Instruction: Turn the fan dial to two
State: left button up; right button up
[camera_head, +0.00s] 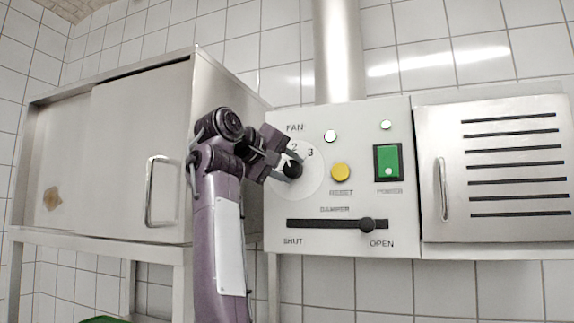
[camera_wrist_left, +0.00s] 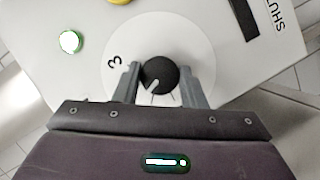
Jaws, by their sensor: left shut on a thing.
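The fan dial is a round black knob (camera_head: 293,169) on a white disc (camera_head: 312,187), under the word FAN on the control panel. The figures 2 and 3 show on the disc in the head view; the rest is hidden behind my gripper. My left gripper (camera_head: 284,160) reaches in from the left and is shut on the knob. In the left wrist view the knob (camera_wrist_left: 160,73) sits between the two fingers (camera_wrist_left: 160,80). Its white pointer mark points toward my palm and slightly left, while the 3 is farther left. My right gripper is not in view.
The panel (camera_head: 400,232) also carries a yellow reset button (camera_head: 341,172), a green power switch (camera_head: 388,162) and a damper slider (camera_head: 367,224) near OPEN. A steel cabinet (camera_head: 120,150) stands left; a slotted door (camera_head: 500,190) is at right.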

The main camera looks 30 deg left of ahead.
pick_arm(q)
jog(key=shift+d+m+g+y, duration=0.1)
jog(key=shift+m+g+y, duration=0.5)
jog(key=shift+m, duration=0.8)
jog(key=shift+w, duration=0.1)
jog(key=o, duration=1)
jog(key=b+v, duration=0.3)
jog(key=v, duration=0.4)
jog(key=shift+s, duration=0.4)
